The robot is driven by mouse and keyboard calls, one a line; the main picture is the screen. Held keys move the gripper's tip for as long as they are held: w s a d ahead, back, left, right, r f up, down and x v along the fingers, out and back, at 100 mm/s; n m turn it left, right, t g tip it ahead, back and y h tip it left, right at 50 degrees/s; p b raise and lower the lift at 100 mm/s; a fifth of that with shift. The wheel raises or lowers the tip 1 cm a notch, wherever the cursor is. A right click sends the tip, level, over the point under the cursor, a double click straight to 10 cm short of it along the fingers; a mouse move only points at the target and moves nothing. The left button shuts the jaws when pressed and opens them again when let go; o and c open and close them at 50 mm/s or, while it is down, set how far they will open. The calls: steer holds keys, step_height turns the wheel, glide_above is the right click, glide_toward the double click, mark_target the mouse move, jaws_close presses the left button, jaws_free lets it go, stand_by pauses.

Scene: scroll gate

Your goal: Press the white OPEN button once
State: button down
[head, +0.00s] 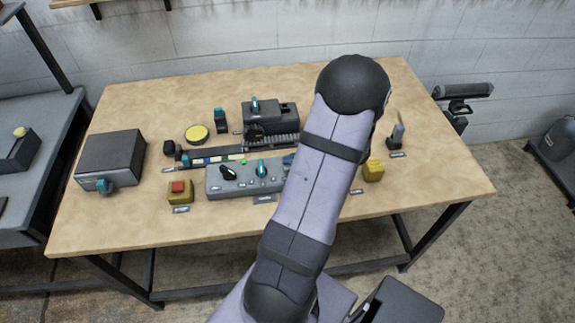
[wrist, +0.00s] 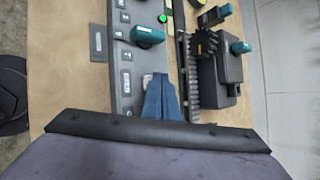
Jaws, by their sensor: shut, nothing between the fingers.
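The grey control console (head: 212,181) lies near the middle of the table, its right end hidden behind my arm. It also shows in the wrist view (wrist: 125,103). It carries a black knob (head: 229,173), a teal knob (head: 262,169) and a small lit green lamp (head: 243,162).
Behind the console stand a dark toothed rail mechanism (head: 270,113) and a yellow disc (head: 197,133). A yellow box with a red button (head: 180,187) sits front left, a dark box (head: 110,155) further left. A yellow block (head: 373,171) is right of my arm. The table's front is mostly clear.

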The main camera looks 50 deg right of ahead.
steer(key=shift+f+b, duration=0.4)
stand_by(0.3)
steer(key=shift+r, duration=0.1)
steer(key=shift+r+p, duration=0.65)
steer(key=shift+r, duration=0.25)
steer(key=shift+r+p, duration=1.8)
steer(key=shift+r, duration=0.7)
